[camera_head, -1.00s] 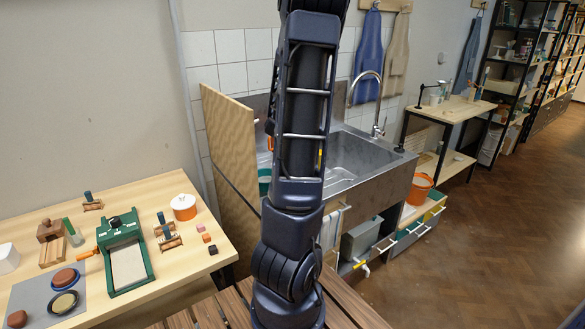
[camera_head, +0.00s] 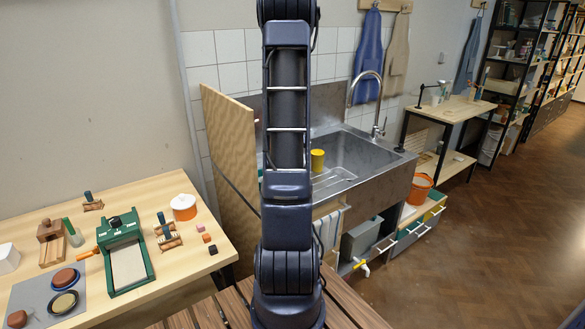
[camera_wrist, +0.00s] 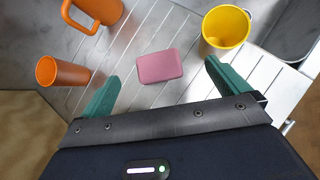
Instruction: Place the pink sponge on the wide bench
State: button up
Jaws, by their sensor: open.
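The pink sponge (camera_wrist: 160,66) lies flat on the ribbed metal drainboard (camera_wrist: 181,26) in the wrist view. My gripper (camera_wrist: 161,78) is open, with its green fingers apart and nothing between them; the sponge shows ahead of it, between the fingertip directions. I cannot tell how far above the board the fingers are. In the head view my arm hides the sponge and the gripper. A wide wooden bench (camera_head: 150,190) stands at the left in the head view, with a clear patch near its right front corner.
By the sponge stand a yellow cup (camera_wrist: 226,28), an orange cup (camera_wrist: 60,73) and an orange mug (camera_wrist: 98,10). A plywood panel (camera_head: 229,150) rises between bench and sink (camera_head: 370,155). The bench bears a green press (camera_head: 123,250), a lidded pot (camera_head: 184,207) and small blocks.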

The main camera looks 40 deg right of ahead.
jog(key=shift+w+r+g+y, duration=1.1)
jog(key=shift+r+g, duration=0.4)
jog(key=shift+r, duration=3.75)
jog(key=f, duration=1)
jog(key=w+d+f, duration=0.1)
jog(key=f, duration=0.5)
jog(key=shift+w, duration=0.1)
jog(key=shift+a+x, duration=0.2)
jog(key=shift+x, duration=2.65)
jog(key=shift+a, duration=0.1)
jog(key=shift+c, duration=0.2)
